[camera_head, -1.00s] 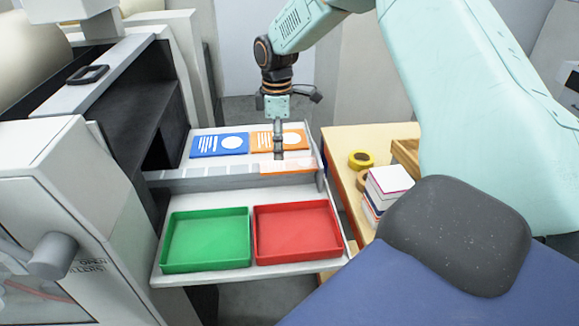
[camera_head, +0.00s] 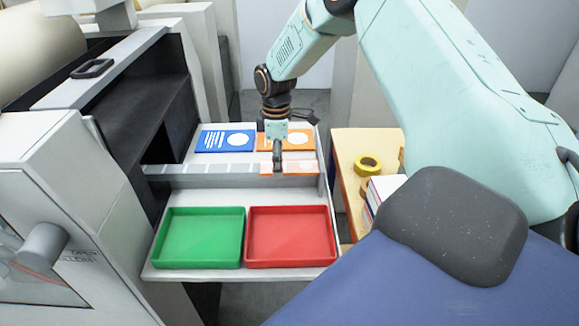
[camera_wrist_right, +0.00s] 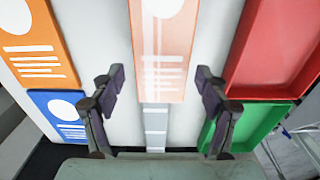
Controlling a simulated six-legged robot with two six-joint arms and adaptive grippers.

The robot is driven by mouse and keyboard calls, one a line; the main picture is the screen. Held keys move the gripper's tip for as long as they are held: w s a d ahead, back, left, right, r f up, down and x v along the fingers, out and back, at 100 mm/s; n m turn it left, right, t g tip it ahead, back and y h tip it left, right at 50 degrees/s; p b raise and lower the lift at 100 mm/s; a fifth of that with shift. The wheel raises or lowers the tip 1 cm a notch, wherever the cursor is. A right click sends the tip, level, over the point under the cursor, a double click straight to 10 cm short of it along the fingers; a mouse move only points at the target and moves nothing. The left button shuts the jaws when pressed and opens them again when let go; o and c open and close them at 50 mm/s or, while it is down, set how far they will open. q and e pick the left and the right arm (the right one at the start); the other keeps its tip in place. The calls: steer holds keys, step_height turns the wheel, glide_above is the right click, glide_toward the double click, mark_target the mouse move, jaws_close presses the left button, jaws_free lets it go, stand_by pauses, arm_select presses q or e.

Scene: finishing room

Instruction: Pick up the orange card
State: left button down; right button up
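The orange card (camera_head: 300,139), with a white circle and lines, lies flat at the back right of the light shelf, beside a blue card (camera_head: 226,141). In the right wrist view the orange card (camera_wrist_right: 38,50) is at upper left, outside my fingers. A paler orange panel with similar markings (camera_wrist_right: 163,45) lies between the fingers; it seems to be a reflection or see-through pane on the grey strip, though I cannot tell which. My right gripper (camera_wrist_right: 160,76) is open and empty. In the head view my right gripper (camera_head: 278,167) is over the strip, in front of the card.
A green tray (camera_head: 200,238) and a red tray (camera_head: 291,237) stand at the front of the shelf. A grey segmented strip (camera_head: 205,170) runs between trays and cards. A side table (camera_head: 350,150) holds yellow tape (camera_head: 368,165). A dark machine opening borders the left.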

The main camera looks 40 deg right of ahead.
steer(key=shift+s+a+r, duration=0.1)
steer(key=shift+a, duration=0.05)
steer(key=c, duration=0.7)
